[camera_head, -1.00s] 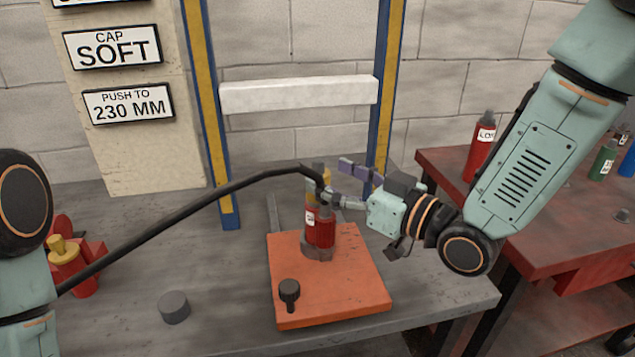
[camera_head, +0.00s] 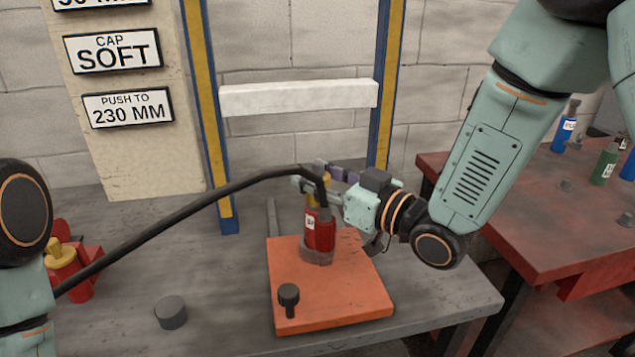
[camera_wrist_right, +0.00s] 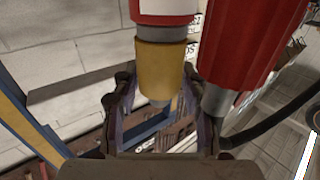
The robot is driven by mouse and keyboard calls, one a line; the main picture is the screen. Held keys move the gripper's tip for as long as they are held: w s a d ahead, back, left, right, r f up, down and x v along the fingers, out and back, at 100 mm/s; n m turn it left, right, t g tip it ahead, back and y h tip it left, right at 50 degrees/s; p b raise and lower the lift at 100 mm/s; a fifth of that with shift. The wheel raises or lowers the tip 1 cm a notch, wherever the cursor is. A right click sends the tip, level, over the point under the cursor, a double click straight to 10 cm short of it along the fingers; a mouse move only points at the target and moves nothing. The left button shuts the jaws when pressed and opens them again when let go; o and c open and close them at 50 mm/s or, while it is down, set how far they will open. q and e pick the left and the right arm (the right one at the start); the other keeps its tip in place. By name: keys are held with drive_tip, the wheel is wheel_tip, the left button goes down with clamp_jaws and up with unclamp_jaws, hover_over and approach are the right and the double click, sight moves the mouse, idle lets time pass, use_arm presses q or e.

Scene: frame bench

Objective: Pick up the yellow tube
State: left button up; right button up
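The yellow tube (camera_head: 313,196) stands upright in the cluster on the orange plate (camera_head: 345,290), partly hidden by my right gripper and a black hose. In the right wrist view the yellow tube (camera_wrist_right: 162,68) has a grey tip and meets a grey collar and a red, white-labelled body. My right gripper (camera_head: 312,178) reaches in from the right at its height. In the wrist view the right gripper's fingers (camera_wrist_right: 160,100) are apart, one on each side of the tube, with narrow gaps visible. My left arm shows at the left edge; its gripper is out of view.
A red labelled cylinder (camera_head: 320,232) stands in a grey holder in the cluster. The black hose (camera_head: 180,225) arches in from the left. A black knob (camera_head: 289,294) and grey puck (camera_head: 171,312) are nearer. A blue-yellow frame (camera_head: 210,110) stands behind. A red table (camera_head: 530,215) is right.

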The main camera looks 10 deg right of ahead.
clamp_jaws()
